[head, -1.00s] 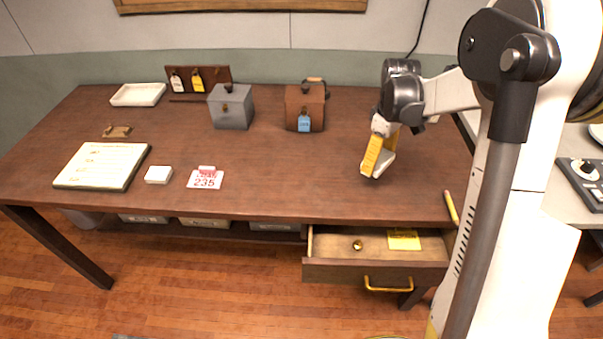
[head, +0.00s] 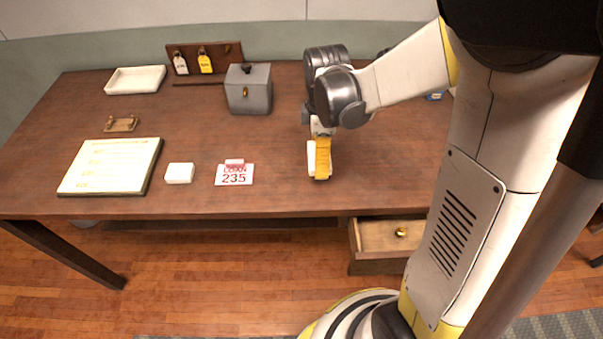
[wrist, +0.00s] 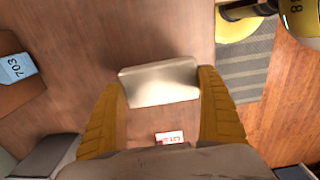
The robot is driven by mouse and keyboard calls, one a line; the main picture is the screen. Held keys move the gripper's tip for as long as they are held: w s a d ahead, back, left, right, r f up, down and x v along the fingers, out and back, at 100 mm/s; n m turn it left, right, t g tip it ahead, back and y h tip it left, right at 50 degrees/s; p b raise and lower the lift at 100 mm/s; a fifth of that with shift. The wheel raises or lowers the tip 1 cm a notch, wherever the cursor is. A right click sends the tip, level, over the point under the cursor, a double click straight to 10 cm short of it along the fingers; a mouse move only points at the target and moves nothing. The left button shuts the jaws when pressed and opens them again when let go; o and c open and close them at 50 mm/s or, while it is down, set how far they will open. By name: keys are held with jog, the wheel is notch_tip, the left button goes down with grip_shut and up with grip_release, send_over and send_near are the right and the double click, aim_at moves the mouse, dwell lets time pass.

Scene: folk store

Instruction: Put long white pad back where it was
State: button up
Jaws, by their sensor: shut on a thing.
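My gripper (head: 318,172) is over the dark wooden table (head: 260,140), right of the number card and near the table's front. Its yellow fingers are shut on the long white pad, a pale flat-faced block that sits between the fingertips in the wrist view (wrist: 160,82). In the head view the white pad (head: 312,160) shows only in part beside the yellow finger. It appears held above the table top; the exact gap cannot be told.
Left of my gripper are a card marked 235 (head: 234,175), a small white block (head: 180,173) and a written board (head: 112,167). A grey box (head: 248,90), white tray (head: 136,80) and tag rack (head: 205,62) stand behind. An open drawer (head: 385,238) juts out at front right.

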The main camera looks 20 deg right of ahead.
aim_at(304, 176)
jog(key=a+f, duration=0.1)
jog(key=w+a+f+b, duration=0.1)
jog(key=a, duration=0.1)
jog(key=shift+w+a+f, duration=0.15)
jog(key=shift+a, duration=0.05)
jog(key=shift+a+f, duration=0.1)
jog(key=shift+f, duration=0.1)
notch_tip(304, 176, down, 4)
jog(key=shift+r+b, duration=0.1)
jog(key=shift+b, duration=1)
jog(key=shift+r, duration=0.1)
